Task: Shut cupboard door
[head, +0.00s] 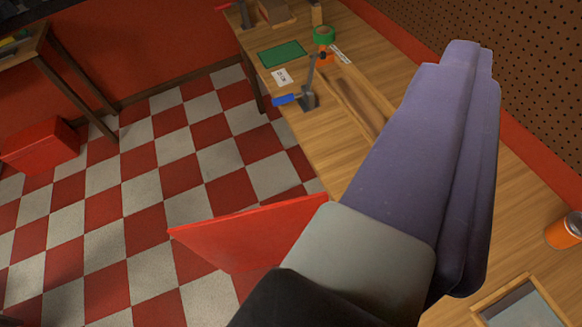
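A red panel, apparently the cupboard door (235,240), juts out from the front of the wooden workbench (345,140) over the checkered floor. It stands open at an angle to the bench front. Its right end and lower part are hidden behind my gripper. The cupboard's inside is not visible. My gripper (465,60), purple with a grey and black base, reaches from the bottom middle up across the bench at the right. In the picture its base overlaps the door; whether they touch is unclear. The purple parts overlap, so any gap between fingers cannot be seen.
The bench holds a blue-handled tool (290,99), a green mat (282,54), a green tape roll (324,35), an orange can (565,231) and a framed tray (478,318). A red box (42,146) stands under a side table (25,50). The floor left of the door is clear.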

